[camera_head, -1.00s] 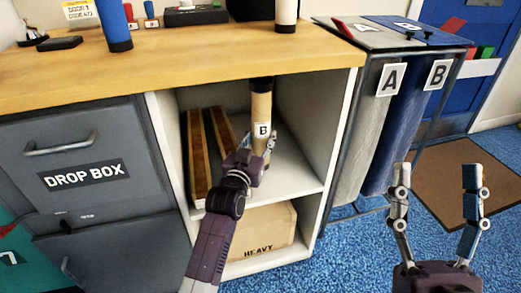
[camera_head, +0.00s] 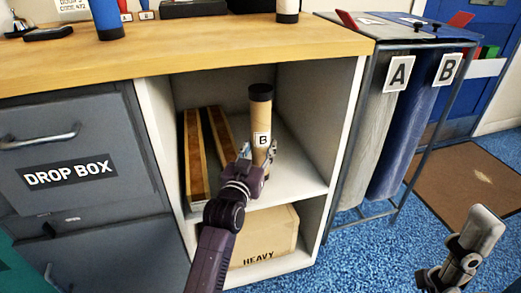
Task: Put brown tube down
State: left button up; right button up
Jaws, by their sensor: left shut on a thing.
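The brown tube (camera_head: 260,112) has a black cap and a white label "B". It stands upright inside the upper compartment of the white shelf unit (camera_head: 292,192). My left gripper (camera_head: 258,158) reaches in from the front and is shut on the tube's lower part. The gripper hides the tube's bottom, so I cannot tell whether it touches the shelf board. My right gripper (camera_head: 470,250) is at the lower right, away from the shelf, partly cut off and seen side-on.
A "HEAVY" box (camera_head: 262,238) sits below. The wooden counter (camera_head: 190,50) overhangs the compartment. Grey drawers with a "DROP BOX" label (camera_head: 68,173) stand left; bins A (camera_head: 385,135) and B (camera_head: 415,130) stand right.

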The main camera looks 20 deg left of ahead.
pick_arm(q)
jog(key=shift+r, duration=0.15)
jog(key=shift+s, duration=0.1)
jog(key=o, duration=1.2)
jog(key=shift+f, duration=0.2)
